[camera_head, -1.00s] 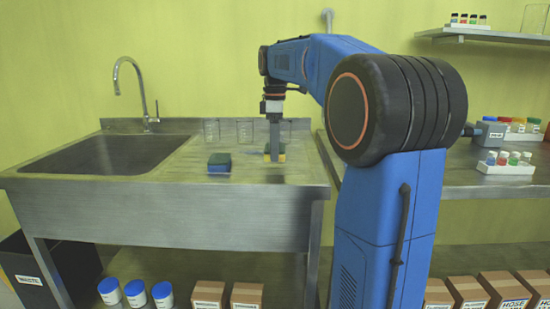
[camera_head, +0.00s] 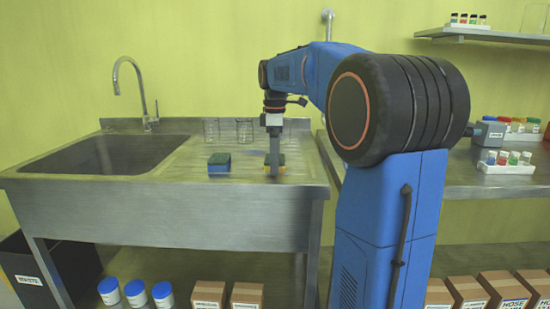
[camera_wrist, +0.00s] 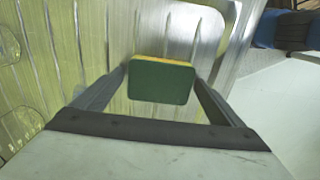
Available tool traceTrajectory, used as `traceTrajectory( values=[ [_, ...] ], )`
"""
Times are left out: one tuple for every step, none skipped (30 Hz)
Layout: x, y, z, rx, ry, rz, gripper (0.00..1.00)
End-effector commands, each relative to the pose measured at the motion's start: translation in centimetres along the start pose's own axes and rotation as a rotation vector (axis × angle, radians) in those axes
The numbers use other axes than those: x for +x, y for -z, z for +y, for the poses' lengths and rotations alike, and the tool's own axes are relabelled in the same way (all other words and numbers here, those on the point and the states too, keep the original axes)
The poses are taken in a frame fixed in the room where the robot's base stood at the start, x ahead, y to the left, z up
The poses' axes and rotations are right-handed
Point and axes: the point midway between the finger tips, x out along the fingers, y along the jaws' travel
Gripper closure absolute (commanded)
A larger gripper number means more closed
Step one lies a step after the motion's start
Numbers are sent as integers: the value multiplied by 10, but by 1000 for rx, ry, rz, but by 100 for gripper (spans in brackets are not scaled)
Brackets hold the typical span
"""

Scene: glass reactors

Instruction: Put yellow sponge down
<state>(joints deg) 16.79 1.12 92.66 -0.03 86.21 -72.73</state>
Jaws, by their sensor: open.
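The yellow sponge (camera_head: 282,162) has a dark green top and rests on the ribbed metal drainboard (camera_head: 240,178), right of the blue sponge (camera_head: 219,168). In the wrist view, the yellow sponge (camera_wrist: 161,82) shows its green face and a thin yellow edge. My gripper (camera_head: 274,174) is low over the drainboard, and one finger hides the middle of the sponge in the head view. In the wrist view, the fingers of my gripper (camera_wrist: 161,76) stand on either side of the sponge, open. Any gap at the sponge's sides is too small to tell.
Several clear glasses (camera_head: 244,130) stand at the back of the drainboard. The sink basin (camera_head: 105,155) and faucet (camera_head: 140,90) are to the left. A side bench (camera_head: 455,178) with a vial rack (camera_head: 507,167) is at right. The drainboard's front is clear.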

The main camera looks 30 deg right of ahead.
Motion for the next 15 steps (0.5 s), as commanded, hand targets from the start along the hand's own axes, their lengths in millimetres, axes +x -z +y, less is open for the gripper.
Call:
traceTrajectory(
  values=[
    [0,0,0,0,0,0,8],
    [-1,0,0,0,0,0,8],
    [-3,0,0,0,-1,0,8],
    [-5,0,0,0,-1,0,8],
    [-7,0,0,0,-1,0,8],
    [-11,0,0,0,-1,0,8],
    [-15,0,0,0,-1,0,8],
    [-19,0,1,0,-2,1,8],
    [-26,0,1,0,-2,1,8],
    [-31,0,1,0,-2,1,8],
    [-37,0,1,0,-3,1,8],
    [-45,0,1,0,-2,1,8],
    [-51,0,1,0,-3,1,8],
    [-57,0,1,0,-2,1,8],
    [-65,0,1,0,-3,1,8]
  ],
)
